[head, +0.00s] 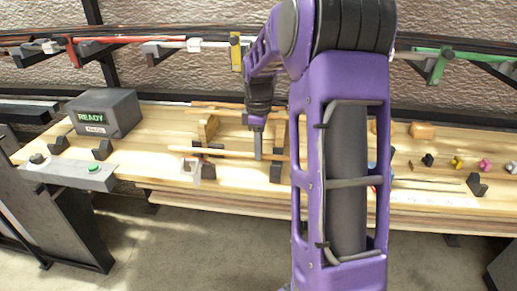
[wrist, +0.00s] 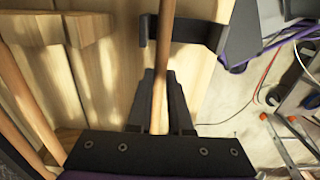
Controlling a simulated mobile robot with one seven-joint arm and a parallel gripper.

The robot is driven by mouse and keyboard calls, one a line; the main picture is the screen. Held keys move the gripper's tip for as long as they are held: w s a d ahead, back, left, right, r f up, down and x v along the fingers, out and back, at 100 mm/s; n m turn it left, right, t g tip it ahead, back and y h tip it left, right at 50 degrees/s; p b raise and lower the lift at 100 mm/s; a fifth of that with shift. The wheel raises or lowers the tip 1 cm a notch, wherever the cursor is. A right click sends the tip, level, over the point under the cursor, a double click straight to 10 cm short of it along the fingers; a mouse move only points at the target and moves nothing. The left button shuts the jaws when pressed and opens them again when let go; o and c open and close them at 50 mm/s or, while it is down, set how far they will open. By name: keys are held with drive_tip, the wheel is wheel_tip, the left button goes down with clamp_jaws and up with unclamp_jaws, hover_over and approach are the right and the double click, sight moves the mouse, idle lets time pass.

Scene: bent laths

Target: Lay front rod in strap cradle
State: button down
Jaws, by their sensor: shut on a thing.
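The front rod (head: 230,153), a thin pale wooden rod, lies crosswise near the front of the bench in the head view. In the wrist view the rod (wrist: 165,50) runs from the top edge down between my fingers. My gripper (head: 258,156) points down and is shut on the rod; its dark fingers also show in the wrist view (wrist: 161,85). A dark bracket (wrist: 190,34) with upright ends lies beneath or beside the rod beyond my fingers. Dark supports (head: 276,172) show near the rod. I cannot tell which is the strap cradle, or whether the rod touches it.
Other wooden rods (wrist: 27,95) lie left of mine in the wrist view, by a wooden block (wrist: 60,30). A dark READY box (head: 105,113) stands at the bench's left. Small coloured knobs (head: 457,163) sit at the right. My purple arm hides the bench's middle.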

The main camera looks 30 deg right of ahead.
drive_tip(key=shift+f, duration=0.55)
drive_tip(key=c, duration=0.8)
unclamp_jaws()
drive_tip(key=shift+c, duration=0.2)
wheel_tip(320, 180, up, 13)
drive_tip(key=p, duration=0.2)
drive_tip(key=shift+r, duration=0.15)
